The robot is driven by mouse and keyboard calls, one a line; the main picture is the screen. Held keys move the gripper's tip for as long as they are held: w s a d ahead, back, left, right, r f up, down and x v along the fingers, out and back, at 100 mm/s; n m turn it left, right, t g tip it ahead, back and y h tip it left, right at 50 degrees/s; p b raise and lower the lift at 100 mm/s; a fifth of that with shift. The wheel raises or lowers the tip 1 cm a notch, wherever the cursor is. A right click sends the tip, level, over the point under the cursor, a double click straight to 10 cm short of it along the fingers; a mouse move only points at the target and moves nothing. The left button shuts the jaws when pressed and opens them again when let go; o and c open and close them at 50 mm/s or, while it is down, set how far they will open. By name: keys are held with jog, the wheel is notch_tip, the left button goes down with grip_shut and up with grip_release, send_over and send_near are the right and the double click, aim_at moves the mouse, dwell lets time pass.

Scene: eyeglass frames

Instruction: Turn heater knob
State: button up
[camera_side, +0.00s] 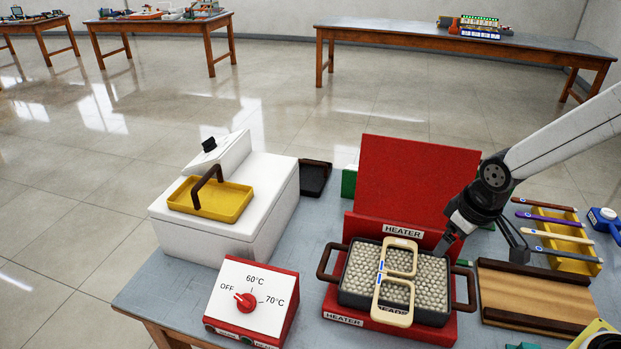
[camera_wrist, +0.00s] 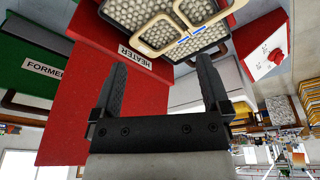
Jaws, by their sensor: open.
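The red heater knob (camera_side: 245,302) sits on a white-faced red control box (camera_side: 227,294) at the front left, marked OFF, 60°C and 70°C. Its pointer appears turned toward OFF. The knob (camera_wrist: 276,56) also shows in the wrist view at the upper right. My gripper (camera_side: 482,247) is open and empty, well to the right of the knob, beside the red heater (camera_side: 450,330). In the wrist view my gripper (camera_wrist: 162,68) has its two black fingers apart with nothing between them.
A bead-filled pan (camera_side: 355,272) with side handles sits on the heater, cream eyeglass frames (camera_side: 396,268) lying across it. A tall red panel (camera_side: 415,185) stands behind. A white box with a yellow handled tray (camera_side: 228,205) stands at left. Tools and a wooden block (camera_side: 540,295) lie right.

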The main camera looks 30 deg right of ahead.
jog(key=w+a+n, duration=0.5)
jog(key=w+a, duration=0.1)
jog(key=w, duration=0.2)
jog(key=n+g, duration=0.1)
jog(key=n, duration=1.6)
send_over(242, 299)
jog(key=s, duration=0.1)
jog(key=shift+y, duration=0.4)
jog(key=f, duration=0.9)
jog(key=shift+s+d, duration=0.15)
jog(key=shift+d, duration=0.1)
jog(key=shift+w+a+f, duration=0.1)
jog(key=shift+w+f, duration=0.1)
jog(key=shift+f, duration=1.05)
jog(key=shift+w+a+f, duration=0.1)
jog(key=shift+w+f, duration=0.05)
jog(key=shift+f, duration=1.1)
jog(key=shift+w+a+f, duration=0.1)
jog(key=shift+w+f, duration=0.1)
jog(key=shift+f, duration=1.05)
